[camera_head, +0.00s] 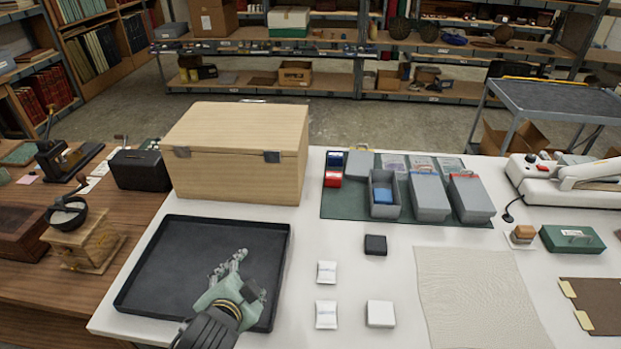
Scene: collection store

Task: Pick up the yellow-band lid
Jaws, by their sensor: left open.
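A grey lid (359,166) lies at the back left of the green mat (345,209). A small yellow strip shows at its far edge, so it looks like the yellow-band lid, though the band is too small to be sure. In front of it an open grey box (384,207) holds something blue. My left gripper (236,273) is open and empty over the black tray (172,222), to the left of and nearer than the lid, well apart from it. My right gripper is not in view.
Grey boxes with a blue band (430,203) and a red band (471,198) stand right of the open box. A wooden chest (236,150) stands behind the tray. A small black box (375,245) and white packets (327,272) lie on the white table.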

